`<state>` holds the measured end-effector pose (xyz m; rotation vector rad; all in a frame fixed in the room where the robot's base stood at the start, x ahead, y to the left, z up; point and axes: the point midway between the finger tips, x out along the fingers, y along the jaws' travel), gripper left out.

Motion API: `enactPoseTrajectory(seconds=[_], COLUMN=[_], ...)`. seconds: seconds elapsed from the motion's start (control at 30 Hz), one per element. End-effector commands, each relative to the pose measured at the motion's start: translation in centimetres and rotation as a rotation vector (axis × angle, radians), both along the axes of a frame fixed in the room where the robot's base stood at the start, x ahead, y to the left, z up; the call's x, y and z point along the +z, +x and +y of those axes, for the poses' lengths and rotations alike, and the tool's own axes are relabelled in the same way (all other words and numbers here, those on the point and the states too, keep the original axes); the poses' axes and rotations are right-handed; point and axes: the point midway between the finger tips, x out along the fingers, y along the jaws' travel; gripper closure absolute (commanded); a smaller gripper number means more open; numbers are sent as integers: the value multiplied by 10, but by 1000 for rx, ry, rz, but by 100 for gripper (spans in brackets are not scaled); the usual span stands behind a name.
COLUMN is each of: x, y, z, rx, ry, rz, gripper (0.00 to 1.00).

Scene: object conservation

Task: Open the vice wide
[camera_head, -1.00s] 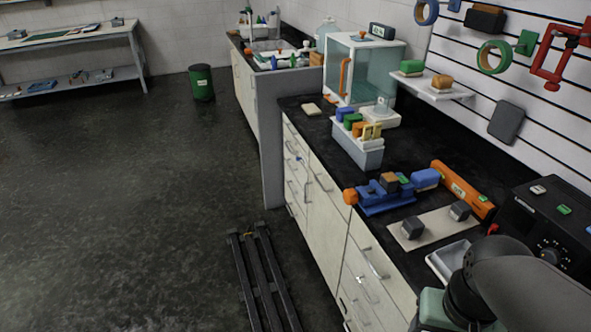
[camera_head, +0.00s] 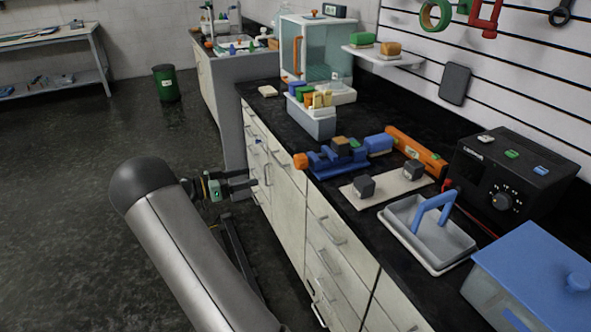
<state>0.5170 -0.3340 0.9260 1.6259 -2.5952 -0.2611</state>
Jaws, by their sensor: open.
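The blue vice (camera_head: 327,160) lies on the black bench top, with its orange knob (camera_head: 300,160) at the left end by the bench's front edge. A brown block (camera_head: 341,142) sits at its jaws with a small green piece beside it; I cannot tell how far apart the jaws are. My gripper (camera_head: 252,182) is open and empty, in front of the drawers, to the left of the knob and lower in the picture. It is apart from the vice. My arm reaches up to it from the bottom of the picture.
An orange level (camera_head: 416,152) lies behind the vice. A beige board (camera_head: 386,189) with two dark knobs and a grey tray (camera_head: 430,238) with a blue handle are to the right. A grey box (camera_head: 312,121) of coloured items stands behind. Drawer handles stick out near my gripper.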

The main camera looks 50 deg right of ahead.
Motion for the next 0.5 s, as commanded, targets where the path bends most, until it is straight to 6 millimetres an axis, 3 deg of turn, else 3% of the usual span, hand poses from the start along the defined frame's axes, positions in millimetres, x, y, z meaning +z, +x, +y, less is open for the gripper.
enactPoseTrajectory(seconds=[0.27, 0.5], x=[-1, 0], y=[-7, -30], z=[-28, -75], rx=[5, 4], ry=[-51, -48], rz=[-22, -21], gripper=[34, 34])
